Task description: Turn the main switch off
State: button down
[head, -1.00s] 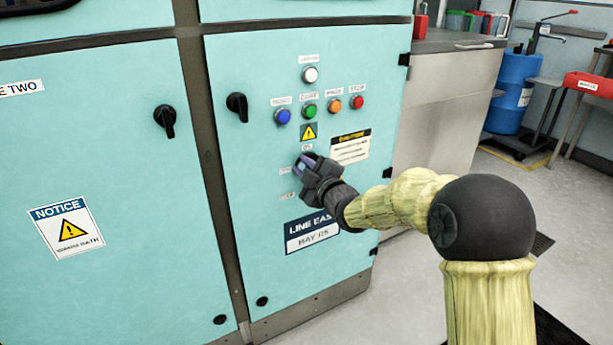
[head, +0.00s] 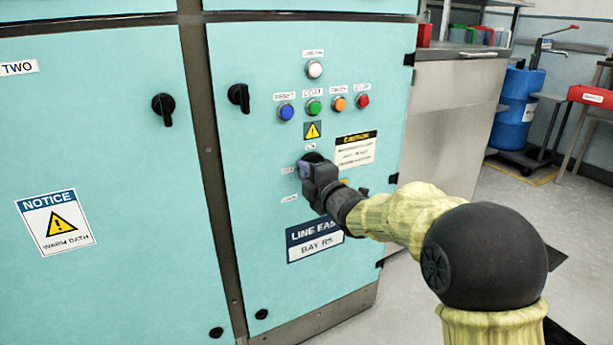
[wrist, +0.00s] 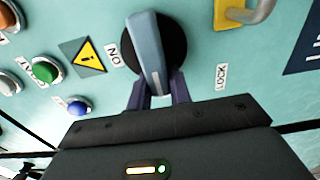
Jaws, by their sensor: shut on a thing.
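The main switch (wrist: 149,50) has a grey-blue lever on a round black base, on the teal cabinet door. In the wrist view the lever lies lengthwise toward my gripper, across the line between the ON label (wrist: 114,57) and the LOCK label (wrist: 221,76). My gripper (wrist: 158,96) is shut on the lever, with one purple finger on each side of its near end. In the head view my gripper (head: 308,168) covers most of the switch. The label left of it (head: 288,170) is too blurred to read surely.
Blue (head: 286,112), green (head: 314,107), orange (head: 338,104) and red (head: 362,101) buttons sit above the switch. A yellow hasp or lock part (wrist: 230,13) is close to the switch. A black door handle (head: 239,97) is at upper left.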

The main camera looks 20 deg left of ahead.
jog(key=shift+f, duration=0.1)
jog(key=c, duration=1.3)
grip_release()
jog(key=shift+s+d, duration=0.1)
jog(key=p+v, duration=0.4)
jog(key=v, duration=1.3)
jog(key=shift+s, duration=0.15)
jog(key=shift+d, duration=0.1)
